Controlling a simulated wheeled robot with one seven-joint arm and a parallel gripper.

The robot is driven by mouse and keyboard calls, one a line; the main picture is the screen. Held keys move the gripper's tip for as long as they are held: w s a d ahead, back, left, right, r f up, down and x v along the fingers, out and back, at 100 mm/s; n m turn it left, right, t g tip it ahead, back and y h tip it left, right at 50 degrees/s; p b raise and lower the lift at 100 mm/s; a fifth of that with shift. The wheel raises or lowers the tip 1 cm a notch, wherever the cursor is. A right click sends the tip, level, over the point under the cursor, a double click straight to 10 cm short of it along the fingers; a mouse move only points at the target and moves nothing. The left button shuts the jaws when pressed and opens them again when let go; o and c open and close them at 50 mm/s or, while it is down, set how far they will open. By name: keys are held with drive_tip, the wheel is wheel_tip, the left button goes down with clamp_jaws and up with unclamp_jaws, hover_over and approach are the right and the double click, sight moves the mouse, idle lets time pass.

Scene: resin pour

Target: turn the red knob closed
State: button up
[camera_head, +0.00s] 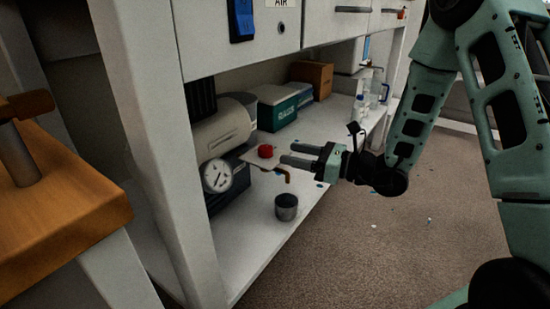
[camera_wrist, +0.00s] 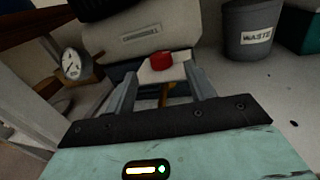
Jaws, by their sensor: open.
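The red knob (camera_head: 265,151) sits on a pale plate (camera_head: 246,158) in front of the beige tank under the bench. A brass spout (camera_head: 284,173) hangs below it, above a grey metal cup (camera_head: 286,207) on the shelf. My gripper (camera_head: 283,154) is open, its fingers pointing left toward the knob. In the wrist view the red knob (camera_wrist: 163,65) shows beyond and between the two fingertips, and nothing is held. Contact between fingers and knob cannot be seen.
A round gauge (camera_head: 217,176) stands left of the knob; it also shows in the wrist view (camera_wrist: 72,63). Behind are a beige tank (camera_head: 222,132), a green box (camera_head: 277,108) and a WASTE bin (camera_wrist: 250,35). The bench's white leg (camera_head: 150,130) stands at left. The floor at right is open.

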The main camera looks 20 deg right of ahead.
sight(275, 157)
drive_tip(key=b+x, duration=0.1)
drive_tip(key=x, duration=0.4)
drive_tip(key=shift+w+a+b, duration=0.25)
drive_tip(key=shift+a+b, duration=0.05)
drive_tip(key=shift+b, duration=0.1)
drive_tip(key=c, duration=1)
